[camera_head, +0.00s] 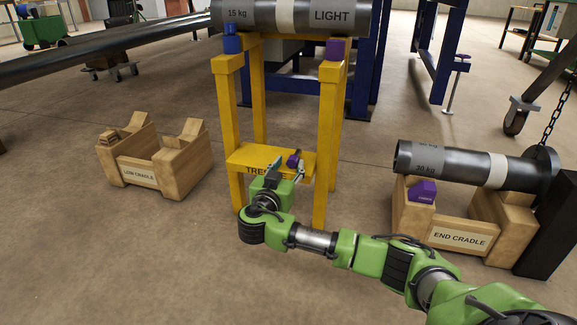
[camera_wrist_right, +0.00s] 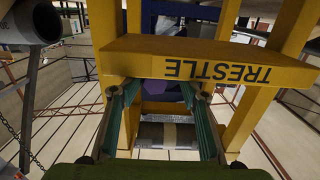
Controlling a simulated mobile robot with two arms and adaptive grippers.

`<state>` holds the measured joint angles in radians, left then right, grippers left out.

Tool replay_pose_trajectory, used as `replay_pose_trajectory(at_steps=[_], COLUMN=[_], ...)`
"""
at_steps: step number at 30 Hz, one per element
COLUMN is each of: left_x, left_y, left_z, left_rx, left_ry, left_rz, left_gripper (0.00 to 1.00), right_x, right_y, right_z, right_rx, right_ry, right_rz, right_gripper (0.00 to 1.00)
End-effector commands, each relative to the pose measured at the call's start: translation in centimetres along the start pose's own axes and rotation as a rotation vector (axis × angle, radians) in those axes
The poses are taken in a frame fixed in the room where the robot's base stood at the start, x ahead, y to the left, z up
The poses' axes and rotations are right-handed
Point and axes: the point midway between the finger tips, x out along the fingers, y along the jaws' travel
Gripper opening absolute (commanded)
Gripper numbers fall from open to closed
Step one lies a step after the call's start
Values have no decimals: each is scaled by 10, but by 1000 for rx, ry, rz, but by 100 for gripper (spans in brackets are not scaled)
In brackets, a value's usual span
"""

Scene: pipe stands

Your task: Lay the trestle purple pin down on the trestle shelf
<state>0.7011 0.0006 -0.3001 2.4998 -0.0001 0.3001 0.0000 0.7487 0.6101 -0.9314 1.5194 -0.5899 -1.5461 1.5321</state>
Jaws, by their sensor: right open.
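The yellow trestle (camera_head: 328,150) stands mid-view with a low shelf (camera_head: 240,157) labelled TRESTLE. The small dark purple pin (camera_head: 293,159) appears to lie on the shelf near its right side. My right gripper (camera_head: 287,169) reaches in from the front, open, with its fingertips close to the pin. I cannot tell if they touch it. In the right wrist view the picture is upside down. The open fingers (camera_wrist_right: 157,92) point toward the shelf's front edge (camera_wrist_right: 205,65), and a purple patch (camera_wrist_right: 165,91) shows between them, partly hidden. My left gripper is not in view.
A pipe (camera_head: 260,15) marked LIGHT rests on the trestle, beside a blue block (camera_head: 232,42) and a purple block (camera_head: 335,48). A low cradle (camera_head: 165,170) stands left. An end cradle (camera_head: 450,235) holds another pipe (camera_head: 450,163) and a purple chock (camera_head: 422,191) at right.

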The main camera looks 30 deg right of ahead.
Motion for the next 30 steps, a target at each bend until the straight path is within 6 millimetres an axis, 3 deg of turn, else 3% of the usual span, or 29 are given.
replay_pose_trajectory(at_steps=[1,8,30], left_x=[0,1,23], left_y=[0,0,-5], left_z=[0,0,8], left_rx=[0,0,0], left_ry=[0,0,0], left_rz=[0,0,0], left_gripper=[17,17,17], right_x=[-1,-2,-26], right_y=[2,2,0], right_z=[9,7,-13], right_rx=[-10,-10,-4], right_ry=[-14,-14,-7], right_rz=[4,4,1], right_gripper=[41,41,41])
